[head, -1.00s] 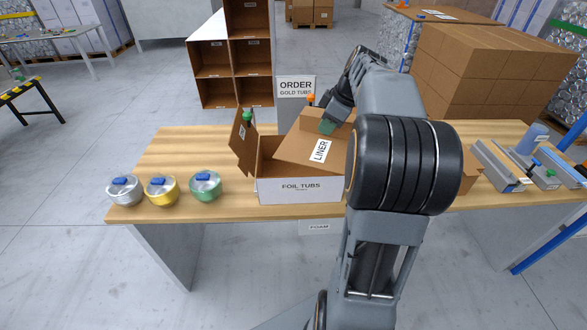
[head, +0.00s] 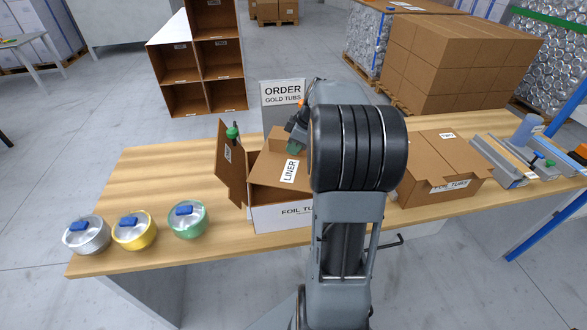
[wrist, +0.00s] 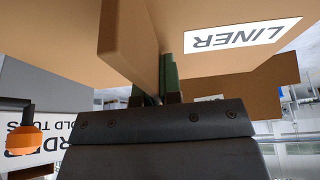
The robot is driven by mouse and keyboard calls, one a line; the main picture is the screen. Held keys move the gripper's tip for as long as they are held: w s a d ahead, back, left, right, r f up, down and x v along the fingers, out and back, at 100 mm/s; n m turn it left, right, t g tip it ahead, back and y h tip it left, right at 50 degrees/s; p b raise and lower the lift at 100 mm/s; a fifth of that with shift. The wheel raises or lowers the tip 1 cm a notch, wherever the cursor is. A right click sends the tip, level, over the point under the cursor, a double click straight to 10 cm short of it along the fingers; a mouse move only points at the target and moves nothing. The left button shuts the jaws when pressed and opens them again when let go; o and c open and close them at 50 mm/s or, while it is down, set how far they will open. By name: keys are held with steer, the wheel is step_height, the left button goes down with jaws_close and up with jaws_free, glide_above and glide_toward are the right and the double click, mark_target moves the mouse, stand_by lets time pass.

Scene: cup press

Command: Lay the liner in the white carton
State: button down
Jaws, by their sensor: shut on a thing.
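The white carton (head: 268,218), marked FOIL TUBS, stands open on the wooden table. Its brown left flap (head: 229,165) stands up, and my arm hides its right part. The liner (head: 268,171) is a brown cardboard piece with a white LINER label, held tilted over the carton's opening. I cannot tell if it touches the carton walls. My gripper (head: 297,143) is at the liner's far side, partly hidden by my arm. In the wrist view, the green fingers of my gripper (wrist: 167,78) are shut on an upright part of the liner (wrist: 218,52).
Silver, yellow and green tubs (head: 188,219) with blue tops stand at the table's left front. A brown carton (head: 440,165) stands right of my arm, with grey fixtures (head: 505,158) beyond it.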

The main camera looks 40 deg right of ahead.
mark_target(298, 155)
steer(key=shift+f, duration=2.75)
steer(key=shift+f, duration=0.1)
steer(key=shift+f, duration=0.1)
steer(key=c, duration=1.3)
jaws_free()
steer(key=shift+s, duration=0.1)
